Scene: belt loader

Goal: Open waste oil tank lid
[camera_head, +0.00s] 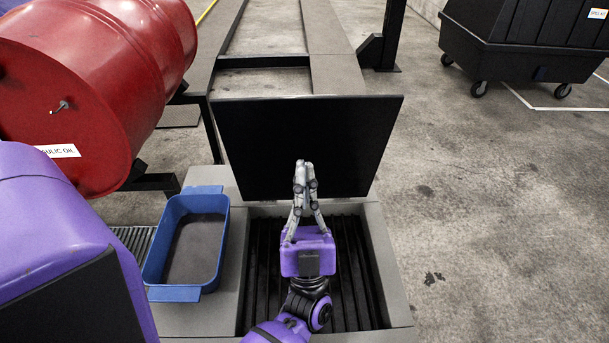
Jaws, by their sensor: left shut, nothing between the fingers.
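The waste oil tank lid (255,130) is a flat black panel. It stands raised, close to upright, at the far edge of the tank opening. The tank (383,262) is a grey box whose open top shows a dark slatted grate (262,270) inside. My left gripper (302,165) is shut and empty. It is over the opening, with its fingertips in front of the lid's near face. I cannot tell whether the fingertips touch the lid. My right gripper is not in view.
A blue tray (222,255) sits just left of the opening. A black wheeled bin (520,50) stands at the upper right. The concrete floor on the right is clear.

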